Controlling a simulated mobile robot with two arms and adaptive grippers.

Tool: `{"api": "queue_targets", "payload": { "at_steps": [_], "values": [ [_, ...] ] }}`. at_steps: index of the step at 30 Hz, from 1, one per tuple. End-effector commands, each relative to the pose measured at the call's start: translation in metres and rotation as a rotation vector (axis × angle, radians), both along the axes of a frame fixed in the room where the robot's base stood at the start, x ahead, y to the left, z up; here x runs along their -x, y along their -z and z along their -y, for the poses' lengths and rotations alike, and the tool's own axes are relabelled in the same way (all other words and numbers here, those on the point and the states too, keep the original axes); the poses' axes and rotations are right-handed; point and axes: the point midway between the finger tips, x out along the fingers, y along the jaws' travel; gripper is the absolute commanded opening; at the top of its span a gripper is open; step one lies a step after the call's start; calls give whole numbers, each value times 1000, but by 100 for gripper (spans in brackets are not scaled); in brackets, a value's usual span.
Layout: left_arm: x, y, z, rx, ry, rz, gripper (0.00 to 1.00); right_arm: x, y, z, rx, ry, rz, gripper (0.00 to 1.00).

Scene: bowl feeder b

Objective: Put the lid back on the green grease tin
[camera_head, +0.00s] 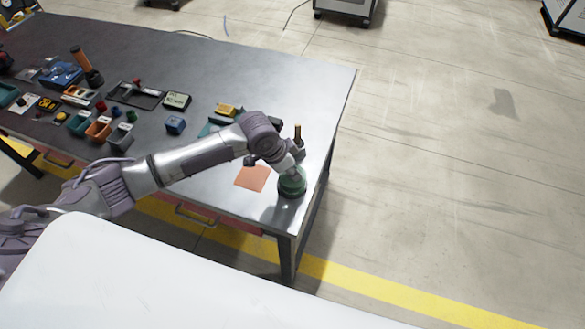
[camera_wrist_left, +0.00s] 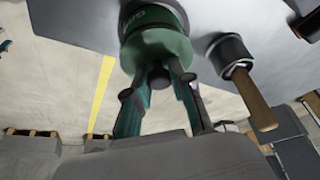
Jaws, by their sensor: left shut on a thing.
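The green grease tin (camera_head: 291,189) stands near the right front corner of the metal table. Its labelled side shows in the left wrist view (camera_wrist_left: 148,17). The lid (camera_wrist_left: 157,48) is green and round with a dark knob. It sits in line with the tin's mouth, on it or very close to it; I cannot tell whether it is fully seated. My left gripper (camera_wrist_left: 158,82) is shut on the lid's knob. In the head view my left gripper (camera_head: 294,171) is over the tin and partly hides its top. My right gripper is not in view.
A dark pot (camera_wrist_left: 230,54) with a wooden-handled tool (camera_wrist_left: 254,100) stands beside the tin. An orange mat (camera_head: 252,178) lies left of the tin. Small bins (camera_head: 99,128) and parts crowd the table's left side. The table edge (camera_head: 325,165) is close on the right.

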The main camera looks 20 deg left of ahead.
Motion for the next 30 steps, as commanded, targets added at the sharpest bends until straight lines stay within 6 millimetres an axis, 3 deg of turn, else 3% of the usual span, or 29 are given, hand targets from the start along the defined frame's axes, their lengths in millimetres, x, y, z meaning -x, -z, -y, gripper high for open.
{"api": "queue_targets", "payload": {
  "at_steps": [30],
  "values": [
    [0, 0, 0, 0, -1, 0, 0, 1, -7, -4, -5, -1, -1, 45]
  ]
}}
